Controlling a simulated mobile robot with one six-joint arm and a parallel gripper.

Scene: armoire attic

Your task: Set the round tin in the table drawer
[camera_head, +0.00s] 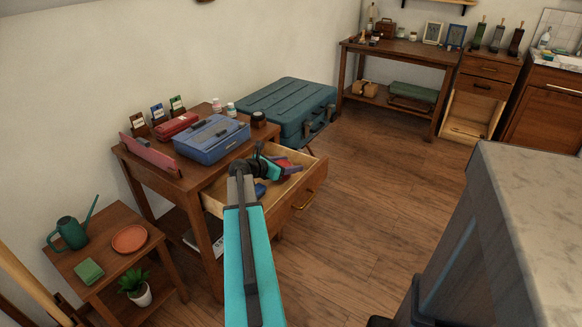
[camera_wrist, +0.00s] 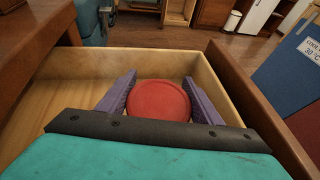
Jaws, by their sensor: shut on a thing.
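The round tin is red with a flat round lid. In the wrist view the tin (camera_wrist: 158,101) sits between the two purple fingers of my gripper (camera_wrist: 160,92), which is shut on it. The table drawer (camera_head: 310,172) is pulled open, with pale wooden walls and a brass-coloured handle. In the head view my gripper (camera_head: 284,167) is at the open drawer, and only a bit of red shows there. In the wrist view the tin is within the drawer's walls (camera_wrist: 130,60); I cannot tell whether it touches the drawer floor.
A small blue thing (camera_head: 260,190) shows in the drawer beside my arm. The tabletop above holds a blue toolbox (camera_head: 212,138), a red case (camera_head: 176,125) and a small dark round thing (camera_head: 258,119). A large teal chest (camera_head: 287,105) stands behind. Floor to the right is clear.

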